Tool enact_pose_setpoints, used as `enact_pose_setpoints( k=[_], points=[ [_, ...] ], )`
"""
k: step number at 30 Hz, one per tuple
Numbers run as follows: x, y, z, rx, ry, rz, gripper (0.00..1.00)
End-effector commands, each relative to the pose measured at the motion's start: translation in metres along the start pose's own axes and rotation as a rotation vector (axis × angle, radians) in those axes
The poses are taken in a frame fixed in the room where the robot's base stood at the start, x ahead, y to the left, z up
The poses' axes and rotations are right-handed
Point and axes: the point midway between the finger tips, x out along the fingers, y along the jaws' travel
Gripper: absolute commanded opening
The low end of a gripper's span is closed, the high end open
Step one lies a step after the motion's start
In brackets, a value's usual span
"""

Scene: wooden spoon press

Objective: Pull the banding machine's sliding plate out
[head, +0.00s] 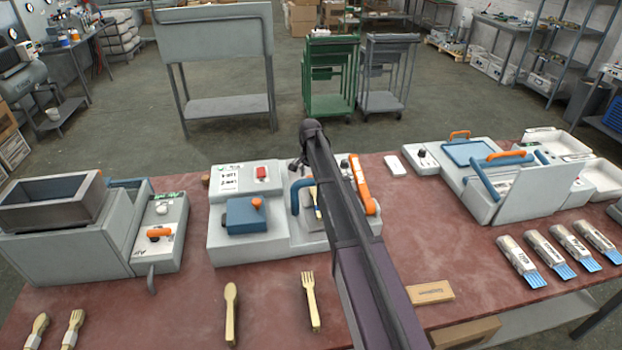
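Several machines stand on the red-brown table, and I cannot tell for certain which is the banding machine. The middle machine (232,245) is pale grey with a blue block, an orange knob, a red button and a blue upright handle (296,196). A pale wooden piece (317,203) lies beside that handle. An orange lever (361,186) stands to its right. My dark arm crosses over this machine and hides part of it. Its end, with my gripper (298,165), is small and dark behind the blue handle; its fingers are not clear. No sliding plate is clearly distinguishable.
The left machine (70,250) carries a dark hopper. The right machine (515,207) has blue panels and orange handles. A wooden spoon (231,312) and fork (311,302) lie in front on the table (190,320). Several blue-ended bundles (521,262) lie at right.

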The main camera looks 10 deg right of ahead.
Motion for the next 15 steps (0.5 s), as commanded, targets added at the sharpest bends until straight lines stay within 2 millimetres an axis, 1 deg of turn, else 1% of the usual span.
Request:
enact_pose_setpoints(
  k=[6,7,8,9,11,12,14,15],
  points=[
    [-0.0002,-0.0001,0.0002,0.000,0.000,0.000,0.78],
    [-0.0002,-0.0002,0.0002,0.000,0.000,0.000,0.75],
    [-0.0002,-0.0002,0.0002,0.000,0.000,0.000,0.67],
    [-0.0002,-0.0002,0.0002,0.000,0.000,0.000,0.55],
    [-0.0002,-0.0003,0.0002,0.000,0.000,0.000,0.37],
    [-0.0002,-0.0003,0.0003,0.000,0.000,0.000,0.25],
    [-0.0001,-0.0002,0.0003,0.000,0.000,0.000,0.07],
    [-0.0001,-0.0002,0.0003,0.000,0.000,0.000,0.00]
  ],
)
